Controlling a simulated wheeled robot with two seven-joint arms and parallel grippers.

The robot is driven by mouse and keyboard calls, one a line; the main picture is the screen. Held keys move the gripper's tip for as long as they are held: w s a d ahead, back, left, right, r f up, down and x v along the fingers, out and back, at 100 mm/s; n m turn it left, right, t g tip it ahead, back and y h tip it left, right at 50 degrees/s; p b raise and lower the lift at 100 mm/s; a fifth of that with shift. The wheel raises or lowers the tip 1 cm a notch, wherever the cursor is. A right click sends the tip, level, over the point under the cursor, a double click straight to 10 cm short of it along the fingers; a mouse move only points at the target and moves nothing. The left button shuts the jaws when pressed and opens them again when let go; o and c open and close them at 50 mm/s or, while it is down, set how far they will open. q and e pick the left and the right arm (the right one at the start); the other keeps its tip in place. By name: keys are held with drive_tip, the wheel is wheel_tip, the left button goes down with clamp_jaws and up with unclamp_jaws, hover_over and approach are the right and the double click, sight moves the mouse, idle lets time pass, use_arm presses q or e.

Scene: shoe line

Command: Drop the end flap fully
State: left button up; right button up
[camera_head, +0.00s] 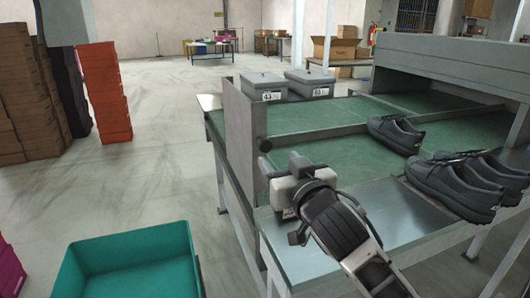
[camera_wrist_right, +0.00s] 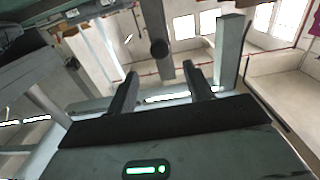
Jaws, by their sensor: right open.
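The end flap (camera_head: 241,135) is a grey panel standing upright at the left end of the green-topped line (camera_head: 320,155) in the head view. A round black knob (camera_head: 266,145) sits on its side facing the line. My right gripper (camera_head: 281,162) is low over the line's end, just to the near right of the knob, and appears apart from it. In the right wrist view, the two fingers (camera_wrist_right: 161,85) are spread with nothing between them. The dark knob (camera_wrist_right: 158,47) shows beyond the fingertips. My left gripper is not in view.
Two grey lidded boxes (camera_head: 263,87) (camera_head: 310,83) stand behind the flap. Dark shoes (camera_head: 455,183) (camera_head: 395,134) rest on the line at the right. A teal bin (camera_head: 130,262) is at the lower left. Orange boxes (camera_head: 104,92) are stacked at the left; the floor between is clear.

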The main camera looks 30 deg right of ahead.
sight(266, 146)
drive_tip(key=x, duration=0.9)
drive_tip(key=shift+w, duration=0.35)
clamp_jaws()
